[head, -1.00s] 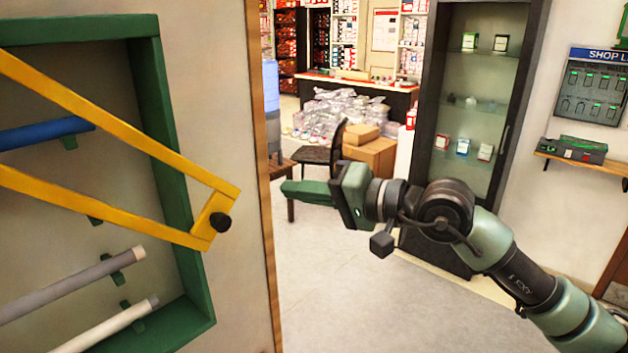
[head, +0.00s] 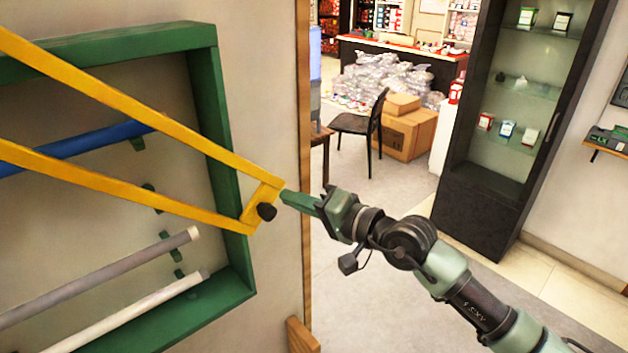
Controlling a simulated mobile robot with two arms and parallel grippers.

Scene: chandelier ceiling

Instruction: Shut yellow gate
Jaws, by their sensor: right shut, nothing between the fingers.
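The yellow gate (head: 130,127) is a frame of two long bars joined by a short end piece with a black knob (head: 267,211). It stands out from a green wall rack (head: 236,190), its free end overlapping the rack's right edge in the picture. My right gripper (head: 285,196) is shut and empty, its green fingers pointing left at the gate's end, just right of the knob. I cannot tell whether the fingertips touch the gate. My left gripper is not in view.
The rack holds a blue roll (head: 80,146), a grey roll (head: 100,276) and a white roll (head: 130,312). Right of the wall edge are a black chair (head: 360,125), cardboard boxes (head: 405,135) and a dark glass cabinet (head: 485,205). The floor between is clear.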

